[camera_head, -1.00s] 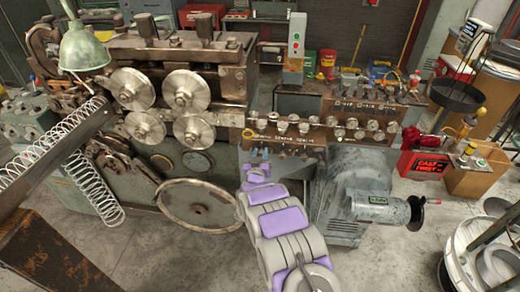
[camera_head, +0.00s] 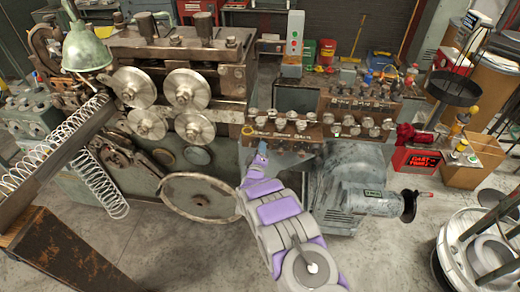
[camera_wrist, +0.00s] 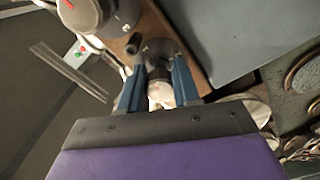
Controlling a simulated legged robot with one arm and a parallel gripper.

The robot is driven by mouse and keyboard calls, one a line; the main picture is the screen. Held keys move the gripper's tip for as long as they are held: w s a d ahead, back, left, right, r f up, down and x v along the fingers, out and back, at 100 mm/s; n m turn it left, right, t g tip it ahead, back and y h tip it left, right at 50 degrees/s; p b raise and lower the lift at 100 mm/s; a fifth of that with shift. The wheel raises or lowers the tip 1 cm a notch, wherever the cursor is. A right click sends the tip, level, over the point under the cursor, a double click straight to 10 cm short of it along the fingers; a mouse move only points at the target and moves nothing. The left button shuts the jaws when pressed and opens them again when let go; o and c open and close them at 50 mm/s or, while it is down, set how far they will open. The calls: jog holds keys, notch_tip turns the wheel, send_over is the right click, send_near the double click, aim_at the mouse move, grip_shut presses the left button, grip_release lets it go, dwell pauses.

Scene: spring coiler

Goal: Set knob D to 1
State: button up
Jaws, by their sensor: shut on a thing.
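A brown panel (camera_head: 290,146) with rows of metal knobs (camera_head: 301,125) stands on the machine's front right. My gripper (camera_head: 262,148) is at the lower left part of this panel in the head view. In the wrist view, the two blue fingers of my gripper (camera_wrist: 158,88) are shut on a pale, rounded knob (camera_wrist: 160,95) with a dark round base behind it. The letters and the dial marks are too small to read, so I cannot tell which knob is D or its setting.
A large grey and red round part (camera_wrist: 85,12) stands close to the fingers in the wrist view. Open floor (camera_head: 190,260) lies in front.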

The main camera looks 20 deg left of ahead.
jog(key=shift+s+a+f+n, duration=0.1)
jog(key=shift+n, duration=0.65)
jog(key=shift+s+a+f+n, duration=0.1)
jog(key=shift+n, duration=0.65)
jog(key=o, duration=0.6)
jog(key=shift+o, duration=0.8)
jog(key=shift+w, duration=0.1)
jog(key=shift+r, duration=0.1)
jog(key=shift+d, duration=0.1)
jog(key=shift+s+d, duration=0.1)
jog(key=shift+s, duration=0.2)
jog(key=v, duration=1.6)
jog(key=shift+s+p, duration=0.25)
jog(key=shift+p, duration=0.1)
